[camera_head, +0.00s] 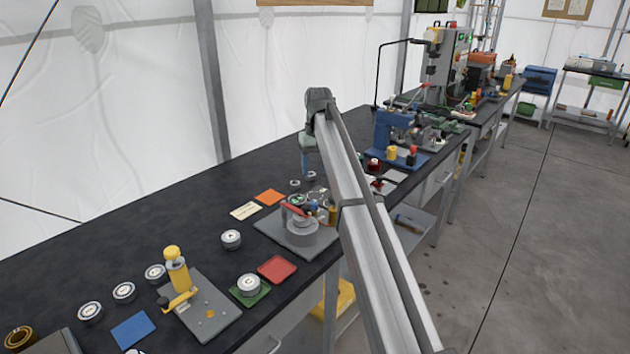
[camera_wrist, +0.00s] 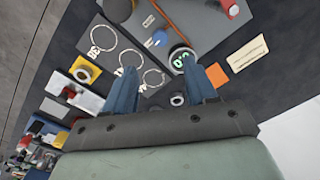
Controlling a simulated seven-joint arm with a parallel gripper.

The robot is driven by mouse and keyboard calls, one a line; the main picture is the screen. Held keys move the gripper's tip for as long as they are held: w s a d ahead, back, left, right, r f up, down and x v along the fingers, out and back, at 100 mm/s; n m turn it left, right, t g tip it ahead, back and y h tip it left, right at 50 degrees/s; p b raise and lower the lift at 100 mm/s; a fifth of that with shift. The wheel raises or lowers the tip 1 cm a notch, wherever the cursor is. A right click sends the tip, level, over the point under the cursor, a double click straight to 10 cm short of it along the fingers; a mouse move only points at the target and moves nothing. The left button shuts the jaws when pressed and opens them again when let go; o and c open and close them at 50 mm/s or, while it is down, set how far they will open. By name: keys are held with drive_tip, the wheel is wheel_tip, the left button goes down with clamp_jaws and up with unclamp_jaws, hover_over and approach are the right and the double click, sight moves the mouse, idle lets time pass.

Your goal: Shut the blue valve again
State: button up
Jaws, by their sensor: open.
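A small blue part (camera_wrist: 160,38), which looks like the blue valve, sits on a grey plate beside a round gauge with lit green digits (camera_wrist: 181,59) in the wrist view. Whether it is turned open or shut cannot be told. In the head view a small blue spot (camera_head: 313,207) shows among the fittings on the plate behind a grey round base. My gripper (camera_wrist: 163,76) is open and empty, its two blue fingers apart. The blue part appears beyond the fingertips, not between them. In the head view my gripper (camera_head: 306,166) hangs above the bench, behind the arm.
A red handle (camera_head: 294,210) tops the grey round base. An orange card (camera_wrist: 216,75) and a cream label (camera_wrist: 248,56) lie beside the plate. Large rings (camera_wrist: 101,38) lie left of the blue part. A blue press (camera_head: 395,135) stands farther along the dark bench.

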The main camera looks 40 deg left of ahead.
drive_tip(key=shift+r, duration=0.9)
drive_tip(key=w+d+f+y, duration=0.1)
drive_tip(key=w+d+f, duration=0.6)
drive_tip(key=w+d, duration=0.4)
drive_tip(key=w+d+f+m, duration=0.2)
drive_tip(key=w+d+f, duration=0.5)
drive_tip(key=d+f, duration=0.55)
drive_tip(key=s+d+f+m+h, duration=0.1)
drive_tip(key=s+d+f, duration=0.2)
drive_tip(key=d+f, duration=0.7)
drive_tip(key=s+d+f+m, duration=0.1)
drive_tip(key=s+d+f, duration=0.2)
drive_tip(key=d+f, duration=0.65)
drive_tip(key=s+d+f+m+g, duration=0.3)
drive_tip(key=s+d+f+m, duration=0.1)
drive_tip(key=s+d+f, duration=1.75)
drive_tip(key=s+d+f+m+g, duration=0.1)
drive_tip(key=s+d, duration=0.3)
drive_tip(key=s, duration=0.6)
drive_tip(key=s+d+f+m+g, duration=0.1)
drive_tip(key=s+d+f, duration=0.1)
drive_tip(key=s, duration=0.8)
drive_tip(key=s+d+f+m+g, duration=0.1)
drive_tip(key=s+d, duration=0.4)
drive_tip(key=s, duration=0.5)
drive_tip(key=shift+s+d+f, duration=0.2)
drive_tip(key=shift+d+f, duration=0.15)
drive_tip(key=shift+f, duration=0.15)
